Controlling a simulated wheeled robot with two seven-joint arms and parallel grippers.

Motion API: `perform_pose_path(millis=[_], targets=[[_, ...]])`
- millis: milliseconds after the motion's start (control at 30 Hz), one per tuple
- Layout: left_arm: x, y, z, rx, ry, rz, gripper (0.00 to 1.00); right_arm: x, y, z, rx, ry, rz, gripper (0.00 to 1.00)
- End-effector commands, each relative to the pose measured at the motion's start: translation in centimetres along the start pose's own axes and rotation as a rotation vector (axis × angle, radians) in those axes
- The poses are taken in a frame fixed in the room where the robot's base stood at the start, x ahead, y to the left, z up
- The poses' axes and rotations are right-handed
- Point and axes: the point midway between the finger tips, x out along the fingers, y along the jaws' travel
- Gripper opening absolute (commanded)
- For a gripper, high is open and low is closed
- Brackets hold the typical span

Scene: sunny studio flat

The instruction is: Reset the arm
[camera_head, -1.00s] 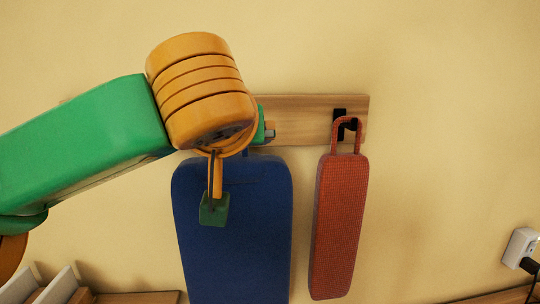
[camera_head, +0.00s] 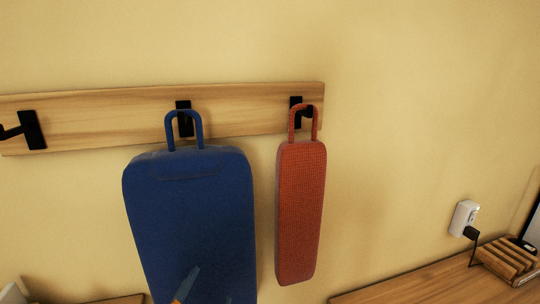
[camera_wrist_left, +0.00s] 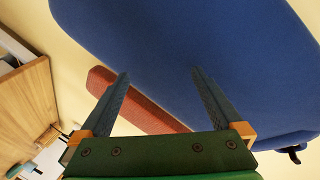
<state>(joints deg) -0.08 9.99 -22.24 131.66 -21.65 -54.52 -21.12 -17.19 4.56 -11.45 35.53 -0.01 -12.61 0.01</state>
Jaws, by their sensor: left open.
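My left gripper (camera_head: 187,284) shows only as a fingertip at the bottom edge of the head view, in front of the lower part of a blue bag (camera_head: 190,215). In the left wrist view the gripper (camera_wrist_left: 161,82) has its two fingers wide apart with nothing between them. The blue bag (camera_wrist_left: 215,50) fills the upper right there; I cannot tell whether a finger touches it. The bag hangs by its loop from the middle black hook (camera_head: 184,118). The rest of my left arm is out of the head view. My right gripper is not in view.
A wooden rail (camera_head: 90,115) on the wall has an empty black hook (camera_head: 31,130) at left. A slim red bag (camera_head: 300,210) hangs on its right hook. A wooden counter (camera_head: 400,290), a slatted block (camera_head: 505,260) and a plugged socket (camera_head: 464,218) are at lower right.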

Motion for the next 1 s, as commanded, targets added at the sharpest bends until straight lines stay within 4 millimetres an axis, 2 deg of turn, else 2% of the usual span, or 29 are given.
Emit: perform_pose_path(millis=[33, 100, 200, 300, 500, 600, 800, 867, 1000], targets=[[-0.9, 2.1, 3.1, -0.088, -0.107, 0.076, 1.00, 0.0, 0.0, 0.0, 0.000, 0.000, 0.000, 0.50], [-2.9, 4.9, 7.3, -0.214, -0.264, 0.176, 1.00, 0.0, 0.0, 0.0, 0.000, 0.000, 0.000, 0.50], [-6.4, 8.5, 11.8, -0.361, -0.468, 0.292, 1.00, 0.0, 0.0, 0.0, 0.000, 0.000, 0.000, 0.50], [-10.4, 11.3, 15.1, -0.477, -0.654, 0.381, 1.00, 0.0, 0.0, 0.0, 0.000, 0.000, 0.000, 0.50], [-18.4, 15.6, 19.3, -0.648, -0.989, 0.512, 1.00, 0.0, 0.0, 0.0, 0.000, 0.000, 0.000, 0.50], [-16.8, 18.5, 21.8, -0.637, -1.000, 0.522, 1.00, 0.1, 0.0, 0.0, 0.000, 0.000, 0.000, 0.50], [-16.1, 24.6, 27.3, -0.620, -1.038, 0.551, 1.00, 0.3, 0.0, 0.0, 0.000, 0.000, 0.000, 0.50], [-16.5, 26.7, 29.3, -0.614, -1.052, 0.560, 1.00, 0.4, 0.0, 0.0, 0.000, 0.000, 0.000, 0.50], [-19.4, 31.9, 34.6, -0.594, -1.097, 0.590, 1.00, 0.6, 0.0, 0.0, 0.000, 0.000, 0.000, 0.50]])
